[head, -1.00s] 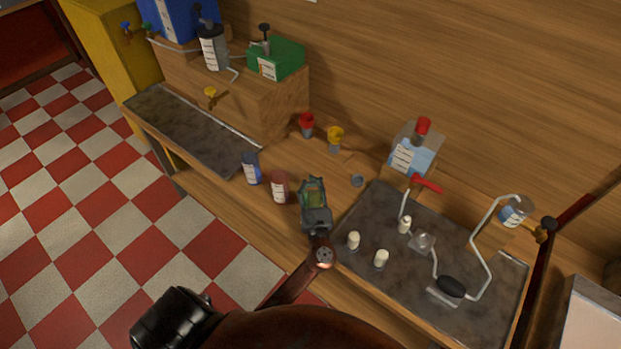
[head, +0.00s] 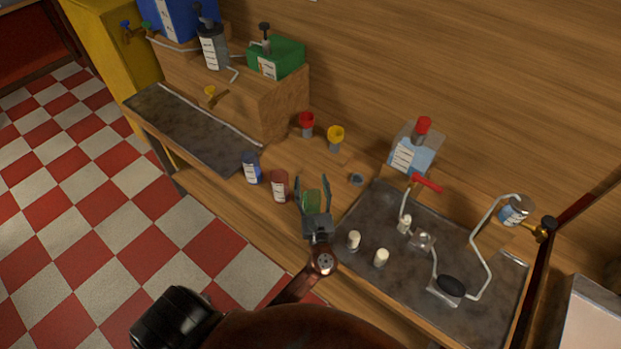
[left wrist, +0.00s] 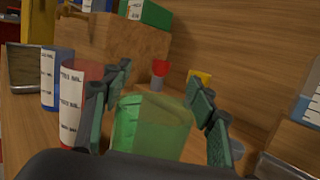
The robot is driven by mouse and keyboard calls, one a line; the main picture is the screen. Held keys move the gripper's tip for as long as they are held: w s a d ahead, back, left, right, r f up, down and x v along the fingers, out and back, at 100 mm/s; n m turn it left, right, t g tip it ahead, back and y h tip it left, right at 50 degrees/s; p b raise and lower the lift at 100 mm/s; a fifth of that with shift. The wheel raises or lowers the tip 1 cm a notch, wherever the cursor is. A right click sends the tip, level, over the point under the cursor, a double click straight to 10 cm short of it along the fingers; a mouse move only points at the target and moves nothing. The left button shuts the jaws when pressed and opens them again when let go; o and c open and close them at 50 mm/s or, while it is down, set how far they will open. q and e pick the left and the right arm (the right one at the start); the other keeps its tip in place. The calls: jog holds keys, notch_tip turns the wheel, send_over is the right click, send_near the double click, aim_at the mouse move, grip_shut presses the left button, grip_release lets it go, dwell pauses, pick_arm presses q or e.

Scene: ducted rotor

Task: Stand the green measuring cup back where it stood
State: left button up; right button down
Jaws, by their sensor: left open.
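The green measuring cup (head: 313,201) is translucent and stands upright on the wooden bench, just right of the red measuring cup (head: 279,186). My left gripper (head: 313,184) is open, with one finger on each side of the green cup. The left wrist view shows the green cup (left wrist: 152,125) between the spread finger pads, with a gap at the right finger; contact at the left finger is unclear. The red cup (left wrist: 78,100) and blue measuring cup (head: 251,169) stand to its left. My right gripper is not in view.
Red (head: 306,124) and yellow (head: 335,137) funnels stand behind. A small grey ring (head: 356,180) lies to the right. A dark tray (head: 385,275) with white pegs and bent pipes is close on the right. A wooden block (head: 255,105) holds the green canister (head: 276,59).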

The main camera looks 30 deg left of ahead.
aim_at(314, 207)
pick_arm(q)
jog(key=v, duration=1)
jog(key=shift+r, duration=0.1)
